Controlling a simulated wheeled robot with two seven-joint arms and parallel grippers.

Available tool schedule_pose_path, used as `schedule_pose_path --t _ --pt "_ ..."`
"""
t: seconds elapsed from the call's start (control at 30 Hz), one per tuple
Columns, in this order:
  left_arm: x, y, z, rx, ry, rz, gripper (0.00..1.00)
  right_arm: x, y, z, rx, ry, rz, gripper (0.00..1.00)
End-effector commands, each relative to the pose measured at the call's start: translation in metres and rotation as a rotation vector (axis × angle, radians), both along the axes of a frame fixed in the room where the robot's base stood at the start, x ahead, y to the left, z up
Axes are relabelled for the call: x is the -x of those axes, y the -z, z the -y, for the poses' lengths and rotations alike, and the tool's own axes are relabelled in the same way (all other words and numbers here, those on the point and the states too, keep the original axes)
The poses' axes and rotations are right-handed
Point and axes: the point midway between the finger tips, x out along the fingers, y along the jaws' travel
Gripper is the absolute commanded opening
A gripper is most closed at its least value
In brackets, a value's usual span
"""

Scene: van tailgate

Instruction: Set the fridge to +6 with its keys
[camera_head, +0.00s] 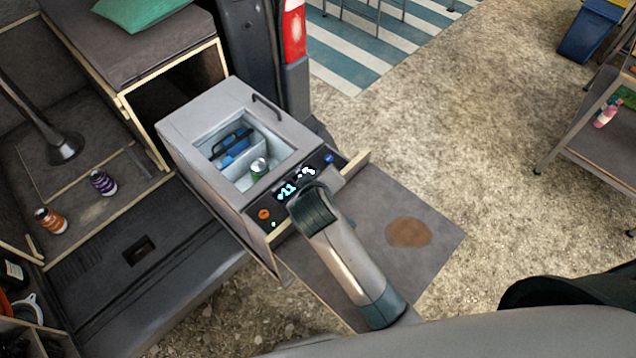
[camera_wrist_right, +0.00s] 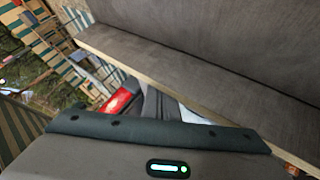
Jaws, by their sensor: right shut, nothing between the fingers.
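The grey fridge box (camera_head: 205,155) stands with its top open in the van's rear. A green-topped can (camera_head: 259,168) and blue items (camera_head: 235,146) are inside. Its dark front panel has a lit cyan display (camera_head: 287,190) that seems to read +11. An orange key (camera_head: 263,214) is at the panel's left end and a blue key (camera_head: 329,158) at its right end. My right gripper (camera_head: 312,205) is shut and empty, in front of the panel just below the display. Its fingertips are hard to make out, so contact cannot be told. My left gripper is not in view.
The gravel between is open.

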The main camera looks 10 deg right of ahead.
Motion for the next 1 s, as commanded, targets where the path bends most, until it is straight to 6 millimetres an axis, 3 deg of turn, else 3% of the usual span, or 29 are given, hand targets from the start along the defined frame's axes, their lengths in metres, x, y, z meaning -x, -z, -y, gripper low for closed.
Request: schedule_pose_path --t 0.03,1.0 --pt "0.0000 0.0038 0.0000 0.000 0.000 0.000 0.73 0.0104 0.0242 0.0025 0.019 -0.002 -0.047 0.00" --pt "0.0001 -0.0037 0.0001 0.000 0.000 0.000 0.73 0.0113 0.0229 0.0037 0.018 -0.001 -0.045 0.00"
